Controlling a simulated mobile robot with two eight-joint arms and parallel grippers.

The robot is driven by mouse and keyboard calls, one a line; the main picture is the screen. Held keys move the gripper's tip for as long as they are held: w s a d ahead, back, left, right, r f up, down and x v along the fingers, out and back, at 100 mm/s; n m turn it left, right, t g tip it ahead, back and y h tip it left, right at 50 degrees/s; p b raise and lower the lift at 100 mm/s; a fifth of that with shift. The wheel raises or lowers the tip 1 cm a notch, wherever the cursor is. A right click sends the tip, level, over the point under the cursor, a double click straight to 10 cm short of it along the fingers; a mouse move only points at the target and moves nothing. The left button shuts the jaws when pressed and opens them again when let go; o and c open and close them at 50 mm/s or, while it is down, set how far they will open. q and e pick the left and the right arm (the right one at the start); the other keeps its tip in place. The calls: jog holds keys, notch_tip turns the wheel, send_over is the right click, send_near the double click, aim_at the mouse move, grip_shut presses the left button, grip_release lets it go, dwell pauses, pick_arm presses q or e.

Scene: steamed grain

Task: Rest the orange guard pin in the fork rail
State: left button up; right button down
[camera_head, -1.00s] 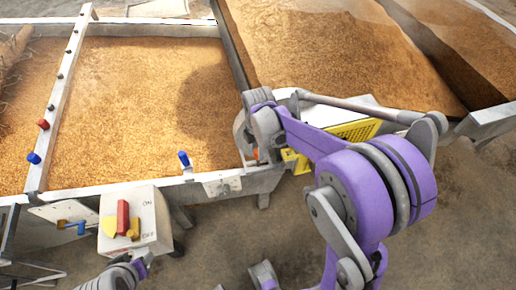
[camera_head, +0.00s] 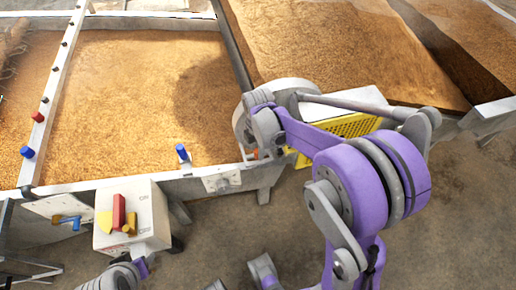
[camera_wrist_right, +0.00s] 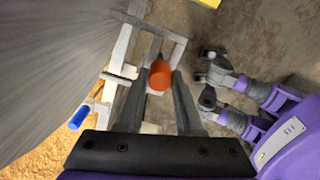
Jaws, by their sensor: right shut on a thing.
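My right gripper (camera_head: 252,157) is low beside the front right corner of the grain bed, partly hidden by my own arm. In the right wrist view it is shut on the orange guard pin (camera_wrist_right: 160,75), which shows end-on between the fingertips. In the head view only a small orange patch of the pin (camera_head: 250,154) shows. Pale metal bars (camera_wrist_right: 122,72) lie just left of the pin in the right wrist view. I cannot tell which part is the fork rail, nor whether the pin touches it.
A grey drum (camera_wrist_right: 50,55) fills the upper left of the wrist view. A blue-capped peg (camera_head: 182,153) stands on the bed's front edge. A switch box (camera_head: 135,235) with red and yellow levers stands front left.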

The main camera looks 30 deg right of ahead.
jog(key=shift+c, duration=2.4)
grip_release()
jog(key=shift+r, duration=0.1)
notch_tip(320, 180, up, 11)
jog(key=p, duration=0.1)
jog(key=shift+f+p, duration=0.2)
jog(key=shift+p, duration=0.1)
jog(key=s+a+r+m+t+p, duration=0.2)
jog(key=s+a+m+p, duration=0.1)
jog(key=s+m, duration=0.4)
jog(key=s+a+r+m+t+p, duration=0.3)
jog(key=s+m, duration=0.5)
jog(key=m, duration=0.3)
jog(key=shift+s+a+p, duration=0.3)
jog(key=shift+a+p, duration=0.1)
jog(key=shift+p, duration=0.1)
